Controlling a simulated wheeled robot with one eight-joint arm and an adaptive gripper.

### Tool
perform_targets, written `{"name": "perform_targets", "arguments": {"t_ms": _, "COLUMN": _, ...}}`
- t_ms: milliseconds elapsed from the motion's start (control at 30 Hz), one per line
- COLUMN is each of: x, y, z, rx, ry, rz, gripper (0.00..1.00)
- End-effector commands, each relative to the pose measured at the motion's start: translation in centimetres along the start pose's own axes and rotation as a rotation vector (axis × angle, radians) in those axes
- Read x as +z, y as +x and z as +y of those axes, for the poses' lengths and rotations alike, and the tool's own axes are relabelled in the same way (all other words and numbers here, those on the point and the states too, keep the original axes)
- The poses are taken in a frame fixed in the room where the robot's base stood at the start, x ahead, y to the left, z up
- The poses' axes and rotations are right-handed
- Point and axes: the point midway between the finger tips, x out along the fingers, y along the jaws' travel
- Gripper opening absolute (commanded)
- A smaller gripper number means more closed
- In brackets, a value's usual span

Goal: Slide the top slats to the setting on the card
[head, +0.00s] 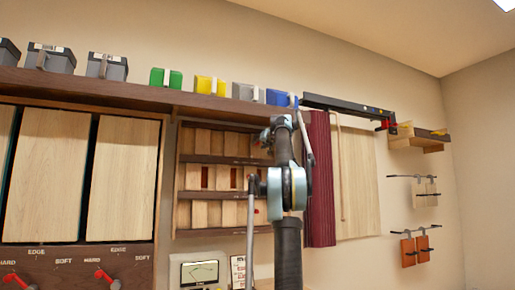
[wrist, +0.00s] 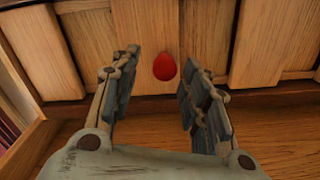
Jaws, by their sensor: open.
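The slat panel (head: 205,180) hangs on the wall in the middle of the head view. Its wooden slats stand in three rows between dark rails; my arm covers its right part. Red shows in gaps of the middle row. In the wrist view my gripper (wrist: 158,70) is open and empty, its fingers on either side of a red knob (wrist: 164,66). The knob is on a pale wooden slat (wrist: 146,30), and I cannot tell whether a finger touches it. A small card (head: 238,272) stands below the panel; its marks are too small to read.
A shelf (head: 130,93) with coloured boxes runs above the panel. A dark red curtain (head: 320,180) hangs close on the right. A meter (head: 200,273) is below. Large wood panels with red-handled controls (head: 107,280) are at left. A wooden rail (wrist: 250,125) crosses below the slats in the wrist view.

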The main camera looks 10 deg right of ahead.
Motion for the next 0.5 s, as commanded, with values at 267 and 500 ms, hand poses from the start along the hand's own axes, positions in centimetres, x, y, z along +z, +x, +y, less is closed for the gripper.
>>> {"name": "perform_targets", "arguments": {"t_ms": 267, "x": 0.0, "y": -3.7, "z": 0.1, "rx": 0.002, "ry": 0.000, "rz": 0.000, "gripper": 0.42}}
{"name": "perform_targets", "arguments": {"t_ms": 500, "x": 0.0, "y": -6.7, "z": 0.2, "rx": 0.003, "ry": 0.000, "rz": 0.000, "gripper": 0.42}}
